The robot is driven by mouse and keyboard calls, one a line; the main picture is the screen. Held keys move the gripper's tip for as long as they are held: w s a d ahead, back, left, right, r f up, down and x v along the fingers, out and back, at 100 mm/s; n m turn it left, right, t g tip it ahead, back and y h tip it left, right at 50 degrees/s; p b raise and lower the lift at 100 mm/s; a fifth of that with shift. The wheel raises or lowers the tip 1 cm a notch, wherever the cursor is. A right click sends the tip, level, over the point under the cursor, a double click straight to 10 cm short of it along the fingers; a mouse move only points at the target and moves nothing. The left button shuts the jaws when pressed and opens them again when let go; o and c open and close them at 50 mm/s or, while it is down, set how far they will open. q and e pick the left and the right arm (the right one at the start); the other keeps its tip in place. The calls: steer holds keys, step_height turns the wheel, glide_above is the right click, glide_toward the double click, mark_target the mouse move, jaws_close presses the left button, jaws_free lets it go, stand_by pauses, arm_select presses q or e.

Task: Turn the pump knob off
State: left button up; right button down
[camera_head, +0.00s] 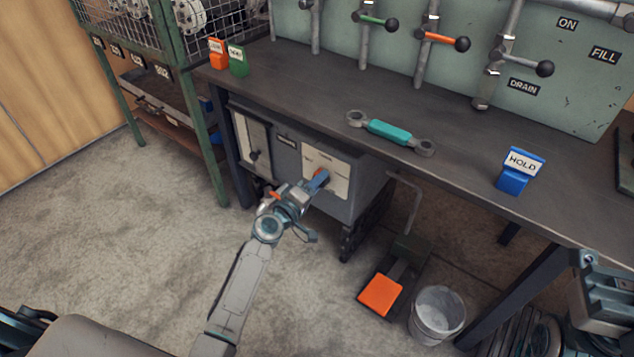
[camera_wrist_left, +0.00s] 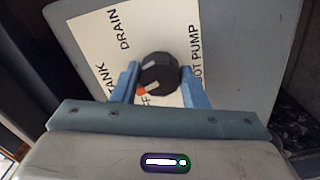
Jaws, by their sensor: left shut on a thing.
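The pump knob (camera_wrist_left: 160,72) is black and round with an orange mark at its lower left edge, beside a partly hidden label showing an F. Its white panel (camera_wrist_left: 90,35) reads DRAIN, TANK and, partly covered, a word ending in PUMP. My left gripper (camera_wrist_left: 159,84) is shut on the knob, one blue finger on each side. In the head view my left gripper (camera_head: 318,180) reaches the white panel on the grey cabinet (camera_head: 285,158) under the bench; the knob is mostly hidden there, with some orange showing.
The bench (camera_head: 300,95) overhangs the cabinet and carries a teal-handled tool (camera_head: 389,131) and a blue HOLD sign (camera_head: 520,170). An orange foot pedal (camera_head: 380,294) and a bucket (camera_head: 437,313) stand on the floor to the right. Open floor lies left.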

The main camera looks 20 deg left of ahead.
arm_select(q)
steer(key=shift+n+p, duration=1.15)
steer(key=shift+n, duration=2.95)
steer(key=o, duration=1)
steer(key=shift+s+a, duration=0.1)
steer(key=shift+s, duration=0.05)
